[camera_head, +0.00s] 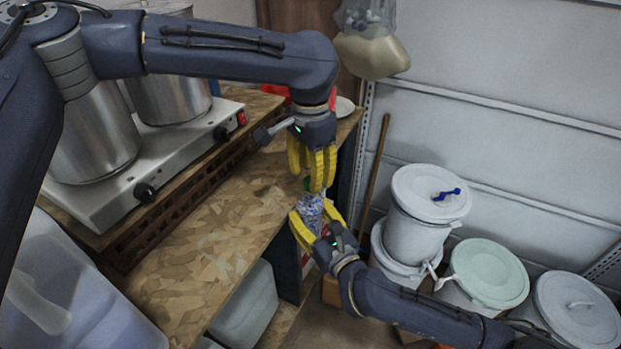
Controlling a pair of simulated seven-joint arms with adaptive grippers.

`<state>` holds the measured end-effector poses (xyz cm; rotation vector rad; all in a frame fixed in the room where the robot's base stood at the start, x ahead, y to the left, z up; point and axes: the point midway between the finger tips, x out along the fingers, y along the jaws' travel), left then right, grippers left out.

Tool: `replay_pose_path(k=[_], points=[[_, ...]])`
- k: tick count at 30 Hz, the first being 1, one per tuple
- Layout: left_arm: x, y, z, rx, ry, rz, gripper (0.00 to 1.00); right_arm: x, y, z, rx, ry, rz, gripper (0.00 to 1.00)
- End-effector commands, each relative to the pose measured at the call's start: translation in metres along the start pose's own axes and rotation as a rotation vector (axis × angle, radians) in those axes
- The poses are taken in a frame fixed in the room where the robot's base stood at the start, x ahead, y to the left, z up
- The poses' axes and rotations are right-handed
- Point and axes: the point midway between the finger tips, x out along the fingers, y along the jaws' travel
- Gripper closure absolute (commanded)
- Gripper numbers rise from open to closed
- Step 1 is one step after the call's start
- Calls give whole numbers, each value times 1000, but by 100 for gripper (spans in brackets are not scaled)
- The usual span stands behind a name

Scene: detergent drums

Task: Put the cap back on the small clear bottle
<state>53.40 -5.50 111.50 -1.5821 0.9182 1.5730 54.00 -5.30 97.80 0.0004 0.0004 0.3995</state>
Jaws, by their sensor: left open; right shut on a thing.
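The small clear bottle (311,206), with a bluish, speckled look, is between the yellow fingers of my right gripper (309,209). My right gripper is shut on it near the right edge of the wooden bench. My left gripper (315,182) is just above the bottle, pointing down with its yellow fingers open. A small green patch (306,184) shows between the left fingers and the bottle; I cannot tell whether it is the cap. The bottle's mouth is hidden or too small to make out.
The chipboard bench (215,240) is mostly clear in front. A steel hotplate unit (160,165) with large metal pots (95,140) stands on its left. Lidded white drums (425,215) stand on the floor at right. A translucent tub (75,300) is at lower left.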

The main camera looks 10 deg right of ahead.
Motion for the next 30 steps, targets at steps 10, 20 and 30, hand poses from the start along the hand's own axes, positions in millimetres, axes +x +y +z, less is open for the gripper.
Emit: replay_pose_path(k=[10, 20, 30], points=[[-26, 0, 0, -1, 0, 0, 58, 0, 0, 1, -1, -3, 0, 100], [-33, -1, -1, 0, 6, -12, 51, 0, 0, 1, -1, -3, 0, 100], [-54, -3, -1, -354, 15, -41, 51, 0, 0, 1, -1, -3, 0, 100]])
